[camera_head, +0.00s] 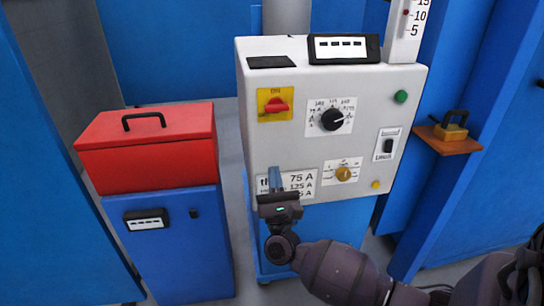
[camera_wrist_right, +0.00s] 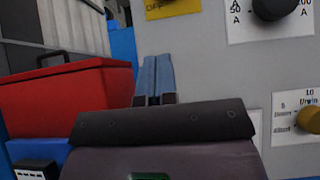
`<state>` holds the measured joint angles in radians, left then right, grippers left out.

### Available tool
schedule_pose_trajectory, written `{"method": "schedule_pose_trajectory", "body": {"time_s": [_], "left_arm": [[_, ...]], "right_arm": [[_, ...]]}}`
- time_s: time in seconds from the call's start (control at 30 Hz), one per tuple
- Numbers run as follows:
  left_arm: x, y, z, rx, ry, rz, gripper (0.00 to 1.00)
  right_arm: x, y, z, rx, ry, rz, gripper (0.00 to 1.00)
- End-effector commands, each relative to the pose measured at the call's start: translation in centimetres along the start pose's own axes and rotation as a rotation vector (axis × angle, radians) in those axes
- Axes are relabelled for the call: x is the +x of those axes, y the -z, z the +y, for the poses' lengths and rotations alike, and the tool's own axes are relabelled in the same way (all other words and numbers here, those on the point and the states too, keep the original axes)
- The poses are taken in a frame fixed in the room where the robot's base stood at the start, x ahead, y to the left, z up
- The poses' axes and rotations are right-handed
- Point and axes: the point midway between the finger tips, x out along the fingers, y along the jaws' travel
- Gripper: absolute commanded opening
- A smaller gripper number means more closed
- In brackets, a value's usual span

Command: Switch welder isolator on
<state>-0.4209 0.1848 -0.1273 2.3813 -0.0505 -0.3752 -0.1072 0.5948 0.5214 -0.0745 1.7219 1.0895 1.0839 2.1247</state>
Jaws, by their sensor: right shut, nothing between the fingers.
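The welder (camera_head: 330,90) is a light grey box on a blue base. Its isolator, a red rotary handle (camera_head: 277,105) on a yellow plate, is at the upper left of the front panel, under small lettering. In the right wrist view only the lower part of the yellow plate (camera_wrist_right: 172,8) shows at the top edge. My right gripper (camera_head: 274,175) is in front of the panel's lower left, below the isolator and apart from it. Its blue fingers (camera_wrist_right: 153,78) are shut and empty, pointing upward in the head view. My left gripper is not in view.
The panel also carries a black dial (camera_head: 332,119), a yellow knob (camera_head: 344,174), a black switch (camera_head: 388,145) and a green button (camera_head: 401,96). A red toolbox (camera_head: 150,155) sits on a blue cabinet (camera_head: 175,250) at left. A padlock (camera_head: 451,132) rests on a wooden shelf at right.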

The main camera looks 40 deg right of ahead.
Motion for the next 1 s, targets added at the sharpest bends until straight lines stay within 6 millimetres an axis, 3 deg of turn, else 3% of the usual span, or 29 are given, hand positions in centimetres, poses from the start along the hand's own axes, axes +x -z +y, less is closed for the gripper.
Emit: {"method": "schedule_pose_trajectory", "body": {"time_s": [0.53, 0.73, 1.0], "left_arm": [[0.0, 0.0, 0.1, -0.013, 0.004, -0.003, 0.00], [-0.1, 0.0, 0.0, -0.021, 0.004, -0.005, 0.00], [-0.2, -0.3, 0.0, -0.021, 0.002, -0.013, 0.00]], "right_arm": [[9.3, -0.3, 0.0, 0.000, -0.001, -0.004, 0.00], [11.1, -2.3, 0.0, 0.001, 0.000, -0.005, 0.00], [11.7, -2.9, 0.0, -0.001, -0.001, -0.001, 0.00]]}}
